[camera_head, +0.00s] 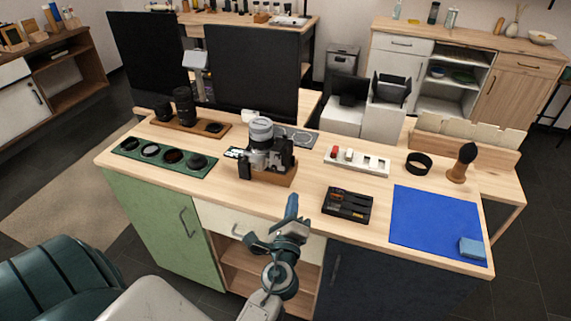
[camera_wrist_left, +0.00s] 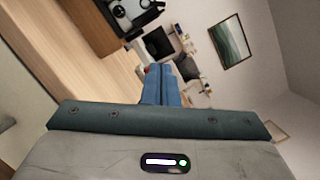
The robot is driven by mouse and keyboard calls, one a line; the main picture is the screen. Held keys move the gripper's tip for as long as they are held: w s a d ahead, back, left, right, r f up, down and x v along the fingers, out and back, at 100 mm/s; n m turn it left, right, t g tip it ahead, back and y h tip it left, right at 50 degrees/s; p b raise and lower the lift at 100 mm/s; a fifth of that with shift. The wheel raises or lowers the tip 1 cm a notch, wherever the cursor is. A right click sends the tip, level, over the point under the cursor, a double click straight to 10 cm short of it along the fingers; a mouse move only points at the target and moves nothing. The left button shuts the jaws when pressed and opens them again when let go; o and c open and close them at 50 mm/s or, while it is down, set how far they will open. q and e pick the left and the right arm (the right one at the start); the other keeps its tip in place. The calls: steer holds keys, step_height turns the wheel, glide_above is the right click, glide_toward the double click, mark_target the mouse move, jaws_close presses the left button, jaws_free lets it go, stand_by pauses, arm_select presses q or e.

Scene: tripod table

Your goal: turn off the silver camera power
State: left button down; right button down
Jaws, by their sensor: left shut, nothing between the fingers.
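The silver camera (camera_head: 262,135), with a black grip and lens, stands on a wooden block (camera_head: 268,176) on the table. In the left wrist view, part of the camera (camera_wrist_left: 128,14) shows at the top left, on its wooden block (camera_wrist_left: 92,25). The power control cannot be made out in either view. My right gripper is not in view.
A green tray of filters (camera_head: 140,160) and a lens board (camera_head: 190,126) lie left. A white battery holder (camera_head: 357,161), black box (camera_head: 347,205), black ring (camera_head: 418,163), brush (camera_head: 462,162) and blue mat (camera_head: 435,220) lie right. Clear wood lies right of the block.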

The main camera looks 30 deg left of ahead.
mark_target(281, 154)
arm_select(q)
steer(key=w+a+r+p, duration=0.1)
steer(key=w+a+p, duration=0.1)
steer(key=w+a+r+p, duration=0.1)
steer(key=w+a+p, duration=0.1)
steer(key=w+a, duration=0.1)
steer(key=w+a+r+p, duration=0.1)
steer(key=w+a+p, duration=0.1)
steer(key=w+p, duration=0.1)
steer(key=shift+a+r, duration=0.2)
steer(key=shift+r, duration=0.2)
steer(key=shift+w+f, duration=0.1)
steer(key=shift+w, duration=0.05)
steer(key=shift+r+n, duration=0.2)
steer(key=shift+n, duration=0.4)
